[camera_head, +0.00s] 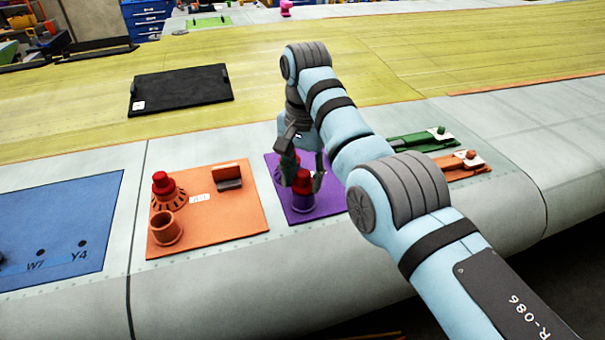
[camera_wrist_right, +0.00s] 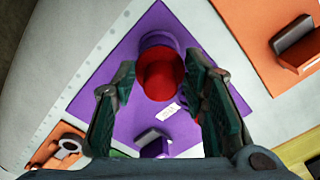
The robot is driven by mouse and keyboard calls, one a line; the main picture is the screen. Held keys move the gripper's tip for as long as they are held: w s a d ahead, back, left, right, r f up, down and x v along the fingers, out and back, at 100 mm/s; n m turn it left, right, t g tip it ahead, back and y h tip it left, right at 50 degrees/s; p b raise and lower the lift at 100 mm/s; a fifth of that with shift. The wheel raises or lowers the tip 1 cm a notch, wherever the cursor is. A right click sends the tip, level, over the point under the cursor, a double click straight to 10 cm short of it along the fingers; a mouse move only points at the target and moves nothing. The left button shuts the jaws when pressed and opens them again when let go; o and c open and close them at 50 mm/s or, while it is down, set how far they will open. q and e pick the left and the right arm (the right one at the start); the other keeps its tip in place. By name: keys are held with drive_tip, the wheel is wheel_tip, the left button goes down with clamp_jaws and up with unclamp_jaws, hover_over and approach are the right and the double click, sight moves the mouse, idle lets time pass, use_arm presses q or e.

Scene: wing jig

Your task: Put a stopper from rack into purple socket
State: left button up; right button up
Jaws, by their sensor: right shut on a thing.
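My right gripper (camera_head: 304,176) is over the purple panel, its fingers shut on a red stopper (camera_head: 303,182). The stopper is at the mouth of the purple socket (camera_head: 302,203); how deep it sits I cannot tell. In the right wrist view the red stopper (camera_wrist_right: 162,76) is between the fingers of the right gripper (camera_wrist_right: 163,95), with the purple socket (camera_wrist_right: 157,40) just beyond it. Another red stopper (camera_head: 288,163) shows partly behind the fingers on the purple panel; what it stands in is mostly hidden. My left gripper is out of view.
An orange panel (camera_head: 250,225) to the left holds a red stopper (camera_head: 161,181) in a slotted rack, an empty orange socket (camera_head: 165,228) and a bracket (camera_head: 229,177). A blue panel (camera_head: 60,220) lies farther left. Green (camera_head: 410,142) and orange (camera_head: 470,172) panels lie right, behind my arm.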

drive_tip(key=o, duration=1.2)
drive_tip(key=shift+r, duration=0.1)
